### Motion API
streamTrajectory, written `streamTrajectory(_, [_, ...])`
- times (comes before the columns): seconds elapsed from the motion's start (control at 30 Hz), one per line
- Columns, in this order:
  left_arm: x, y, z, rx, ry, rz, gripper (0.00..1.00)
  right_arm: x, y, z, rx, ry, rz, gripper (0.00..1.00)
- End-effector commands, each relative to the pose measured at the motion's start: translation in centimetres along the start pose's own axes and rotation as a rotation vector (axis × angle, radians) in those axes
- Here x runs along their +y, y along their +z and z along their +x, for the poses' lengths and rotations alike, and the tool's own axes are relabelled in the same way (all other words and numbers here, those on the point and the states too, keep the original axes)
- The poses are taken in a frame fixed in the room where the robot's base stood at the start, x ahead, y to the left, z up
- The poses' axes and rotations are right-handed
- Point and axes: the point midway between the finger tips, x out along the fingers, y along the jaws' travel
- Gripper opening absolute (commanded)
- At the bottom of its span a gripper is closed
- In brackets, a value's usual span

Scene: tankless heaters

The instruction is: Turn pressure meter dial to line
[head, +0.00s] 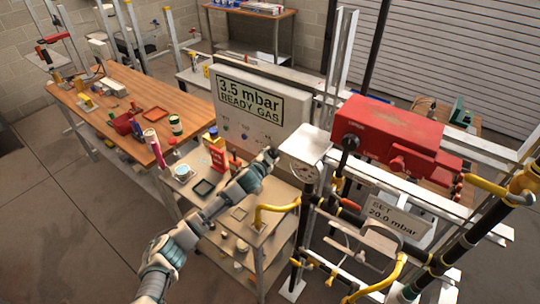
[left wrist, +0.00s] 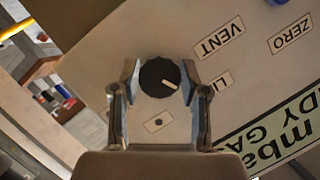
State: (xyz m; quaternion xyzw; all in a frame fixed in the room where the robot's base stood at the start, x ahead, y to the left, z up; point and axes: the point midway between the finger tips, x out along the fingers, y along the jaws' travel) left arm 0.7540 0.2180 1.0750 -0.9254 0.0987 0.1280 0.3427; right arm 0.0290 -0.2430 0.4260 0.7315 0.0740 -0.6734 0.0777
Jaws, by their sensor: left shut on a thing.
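The pressure meter (head: 292,118) is a pale box whose screen reads "3.5 mbar READY GAS". In the left wrist view its black round dial (left wrist: 157,76) has a white mark pointing to the lower right, toward a partly hidden label starting "LI" (left wrist: 222,82). A "VENT" label (left wrist: 220,40) and a "ZERO" label (left wrist: 290,33) are also on the panel (left wrist: 110,45). My left gripper (head: 270,157) is at the panel's lower right, its fingers (left wrist: 160,85) shut on the dial from both sides. In the head view the gripper mostly covers the dial. My right gripper is not in view.
A cart shelf (head: 240,213) with small items is below my left arm. A wooden workbench (head: 130,85) is at left.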

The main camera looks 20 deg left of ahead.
Motion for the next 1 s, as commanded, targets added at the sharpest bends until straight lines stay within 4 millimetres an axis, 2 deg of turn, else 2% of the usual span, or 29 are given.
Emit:
streamTrajectory(0.67, [0.11,-0.05,0.02,0.002,-0.027,0.069,0.10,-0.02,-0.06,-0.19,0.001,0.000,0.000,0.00])
streamTrajectory(0.7, [0.12,-0.06,0.02,0.002,-0.027,0.069,0.47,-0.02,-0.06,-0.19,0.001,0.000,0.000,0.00])
streamTrajectory(0.8, [0.12,-0.05,0.01,0.002,-0.027,0.069,0.70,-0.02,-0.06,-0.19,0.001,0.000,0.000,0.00])
streamTrajectory(1.0, [0.09,-0.04,-0.02,0.002,-0.028,0.068,0.70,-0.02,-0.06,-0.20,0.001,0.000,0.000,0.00])
